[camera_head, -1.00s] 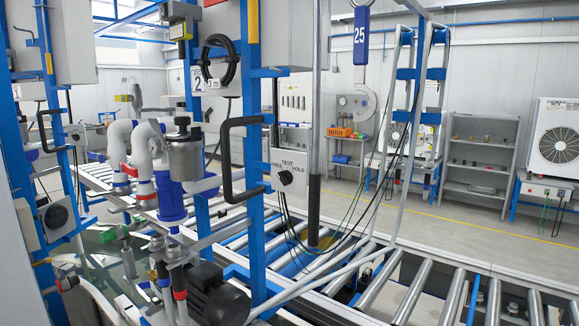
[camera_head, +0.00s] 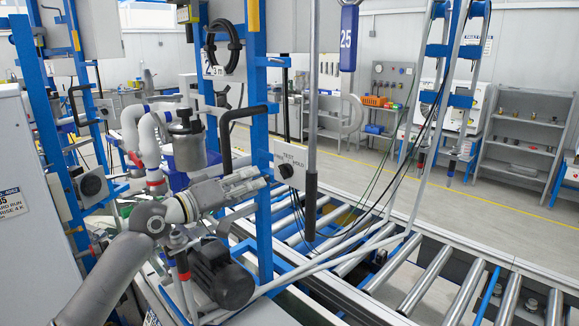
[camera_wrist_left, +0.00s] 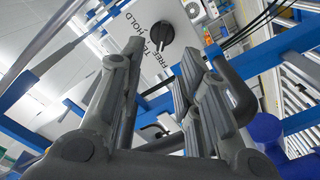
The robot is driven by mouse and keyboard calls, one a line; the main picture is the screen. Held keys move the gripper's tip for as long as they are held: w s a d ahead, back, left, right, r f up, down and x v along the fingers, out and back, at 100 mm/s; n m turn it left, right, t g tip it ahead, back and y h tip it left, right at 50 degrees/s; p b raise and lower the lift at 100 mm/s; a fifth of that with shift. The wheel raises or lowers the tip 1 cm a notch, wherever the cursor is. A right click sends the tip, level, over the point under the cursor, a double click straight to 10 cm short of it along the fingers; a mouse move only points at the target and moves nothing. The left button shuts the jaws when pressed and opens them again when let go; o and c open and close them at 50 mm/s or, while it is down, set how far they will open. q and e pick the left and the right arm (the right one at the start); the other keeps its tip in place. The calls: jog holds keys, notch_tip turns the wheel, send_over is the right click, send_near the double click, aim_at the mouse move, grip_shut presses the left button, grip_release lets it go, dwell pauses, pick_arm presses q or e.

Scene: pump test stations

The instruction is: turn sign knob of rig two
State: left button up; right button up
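The sign knob (camera_head: 286,170) is a black knob on a white sign plate (camera_head: 297,155) marked TEST and HOLD, fixed to the blue frame (camera_head: 259,130) of the rig numbered 2. My left gripper (camera_head: 256,180) is just left of the plate, fingers pointing toward it, empty and apart from the knob. My right gripper is not in view.
A black bent handle (camera_head: 228,140) sticks out beside the frame, just above my left gripper. A grey canister (camera_head: 187,145) and white pipes stand behind my arm. A dark motor (camera_head: 222,275) lies below. Roller conveyors (camera_head: 420,270) run to the right; the floor beyond is clear.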

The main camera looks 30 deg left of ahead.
aim_at(280, 171)
pick_arm(q)
jog(key=p+x, duration=0.2)
jog(key=x, duration=0.2)
jog(key=shift+w+a+r+p, duration=0.15)
jog(key=shift+w+r+p, duration=0.1)
jog(key=shift+w+p, duration=0.15)
jog(key=p+x, duration=0.1)
jog(key=x, duration=0.3)
jog(key=shift+f, duration=0.2)
jog(key=shift+w+d, duration=0.2)
jog(key=shift+w, duration=0.15)
jog(key=shift+w+f, duration=0.1)
jog(key=shift+f, duration=0.05)
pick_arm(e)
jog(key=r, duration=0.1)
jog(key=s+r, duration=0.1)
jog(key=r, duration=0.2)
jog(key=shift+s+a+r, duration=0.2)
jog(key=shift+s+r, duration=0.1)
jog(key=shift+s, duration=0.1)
pick_arm(q)
jog(key=shift+c, duration=0.5)
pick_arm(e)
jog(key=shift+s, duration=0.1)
pick_arm(q)
grip_shut()
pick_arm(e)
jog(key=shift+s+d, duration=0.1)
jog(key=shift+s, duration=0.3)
